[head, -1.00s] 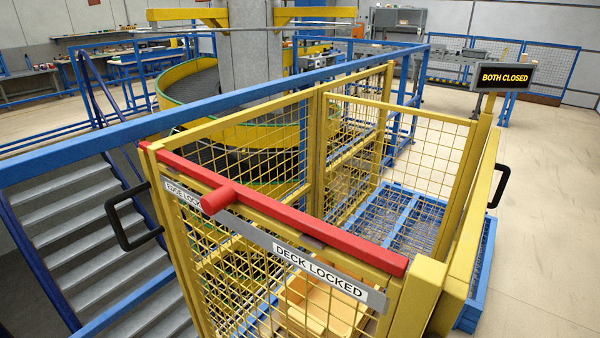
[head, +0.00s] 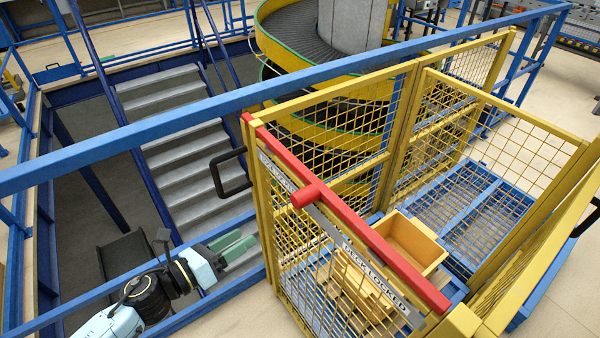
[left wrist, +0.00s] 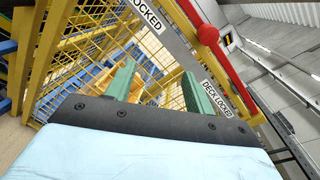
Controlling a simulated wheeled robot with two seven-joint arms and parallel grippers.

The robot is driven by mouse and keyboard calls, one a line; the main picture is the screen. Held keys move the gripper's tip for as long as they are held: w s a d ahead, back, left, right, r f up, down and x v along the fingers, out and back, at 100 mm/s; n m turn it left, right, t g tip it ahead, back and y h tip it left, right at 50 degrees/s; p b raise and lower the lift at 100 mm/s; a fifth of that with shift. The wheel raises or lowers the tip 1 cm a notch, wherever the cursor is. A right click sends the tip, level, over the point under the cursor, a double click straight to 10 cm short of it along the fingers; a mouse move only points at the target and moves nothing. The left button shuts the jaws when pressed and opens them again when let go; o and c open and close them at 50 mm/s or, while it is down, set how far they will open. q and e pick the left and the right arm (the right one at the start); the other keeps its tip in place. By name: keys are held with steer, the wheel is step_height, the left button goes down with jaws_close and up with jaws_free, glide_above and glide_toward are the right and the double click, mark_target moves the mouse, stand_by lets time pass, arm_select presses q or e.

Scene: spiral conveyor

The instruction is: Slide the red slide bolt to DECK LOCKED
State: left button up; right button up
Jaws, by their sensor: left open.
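The red slide bolt (head: 355,235) is a long red bar along the top of a yellow mesh gate. Its round red knob (head: 308,195) sits beside the end of the EDGE LOCKED label (head: 277,172), apart from the DECK LOCKED label (head: 377,282). The left wrist view also shows the knob (left wrist: 208,35) and the DECK LOCKED label (left wrist: 218,98). My left gripper (head: 244,241), with green fingers, is open and empty, to the left of the gate and lower in the picture than the knob. In the left wrist view its fingers (left wrist: 156,82) stand apart. My right gripper is not in view.
A black handle (head: 230,172) sticks out from the gate's left side. Grey stairs (head: 180,145) descend at left. A tan crate (head: 412,240) sits inside the cage.

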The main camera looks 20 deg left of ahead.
mark_target(294, 200)
arm_select(q)
steer(key=d+r+m+h+p, duration=0.1)
steer(key=d+r+m+h, duration=0.15)
steer(key=r+m, duration=0.4)
steer(key=shift+n+g, duration=0.3)
steer(key=shift+n, duration=0.35)
steer(key=p+x, duration=0.1)
steer(key=x, duration=0.3)
steer(key=p+x, duration=0.1)
steer(key=x, duration=0.2)
steer(key=r+p+x, duration=0.1)
steer(key=x, duration=0.3)
steer(key=shift+d, duration=0.5)
steer(key=shift+w+d+p, duration=0.3)
steer(key=shift+w+d, duration=0.05)
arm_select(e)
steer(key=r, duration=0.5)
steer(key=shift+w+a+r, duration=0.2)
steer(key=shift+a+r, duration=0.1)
